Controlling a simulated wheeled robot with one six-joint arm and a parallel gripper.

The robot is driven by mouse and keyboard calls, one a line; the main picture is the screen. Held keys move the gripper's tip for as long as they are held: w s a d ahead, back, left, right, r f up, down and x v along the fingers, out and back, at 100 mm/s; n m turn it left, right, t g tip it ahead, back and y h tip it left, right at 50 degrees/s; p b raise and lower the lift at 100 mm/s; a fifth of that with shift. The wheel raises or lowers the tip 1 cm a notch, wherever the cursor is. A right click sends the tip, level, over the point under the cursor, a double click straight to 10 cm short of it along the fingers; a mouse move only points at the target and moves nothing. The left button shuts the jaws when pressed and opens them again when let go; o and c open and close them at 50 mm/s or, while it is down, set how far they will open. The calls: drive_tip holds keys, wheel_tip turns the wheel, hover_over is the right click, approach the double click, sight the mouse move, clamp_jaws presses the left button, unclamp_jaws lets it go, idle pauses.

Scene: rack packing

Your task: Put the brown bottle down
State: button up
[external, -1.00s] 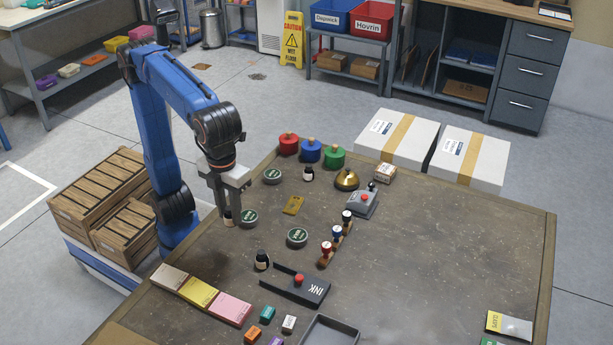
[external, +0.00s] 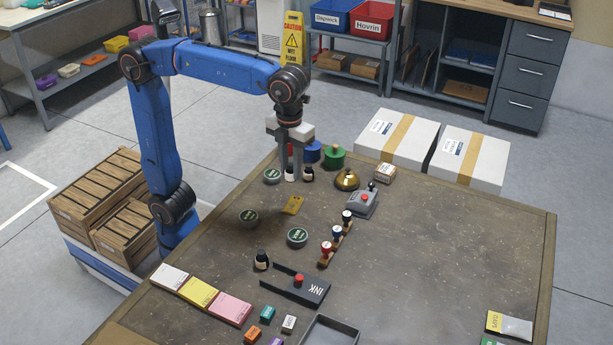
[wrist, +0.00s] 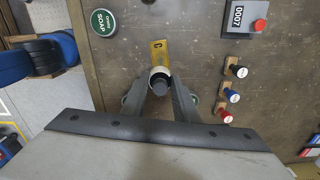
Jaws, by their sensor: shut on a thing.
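My gripper (external: 294,172) is shut on a small brown bottle (external: 290,176) with a pale label. In the wrist view the bottle (wrist: 161,73) sits upright between the two fingers, seen from above by its dark cap. It appears held above the table near the yellow stencil plate (wrist: 158,48); its exact height is hard to tell. A similar bottle (external: 308,175) stands just right of the gripper in the external view. The fingers partly hide the held bottle.
The worn table (external: 430,250) has wide free room at right.

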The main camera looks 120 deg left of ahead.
drive_tip(key=shift+a+f, duration=0.1)
drive_tip(key=shift+a, duration=0.2)
drive_tip(key=shift+f, duration=4.9)
drive_tip(key=o, duration=1.1)
drive_tip(key=shift+f, duration=0.1)
wheel_tip(320, 180, up, 12)
drive_tip(key=shift+r, duration=0.15)
drive_tip(key=s+f+n+t, duration=0.1)
drive_tip(key=s+f+n, duration=0.5)
drive_tip(key=s, duration=0.3)
drive_tip(key=s+d+f+n+t, duration=0.1)
drive_tip(key=s+f+n+t, duration=0.1)
drive_tip(key=s+f+n, duration=0.5)
drive_tip(key=s+d+f+n+t, duration=0.1)
drive_tip(key=s+f+n, duration=0.5)
drive_tip(key=s, duration=0.7)
drive_tip(key=shift+d+f+n+t, duration=0.15)
drive_tip(key=shift+f+n+t, duration=0.1)
drive_tip(key=shift+n+t, duration=0.15)
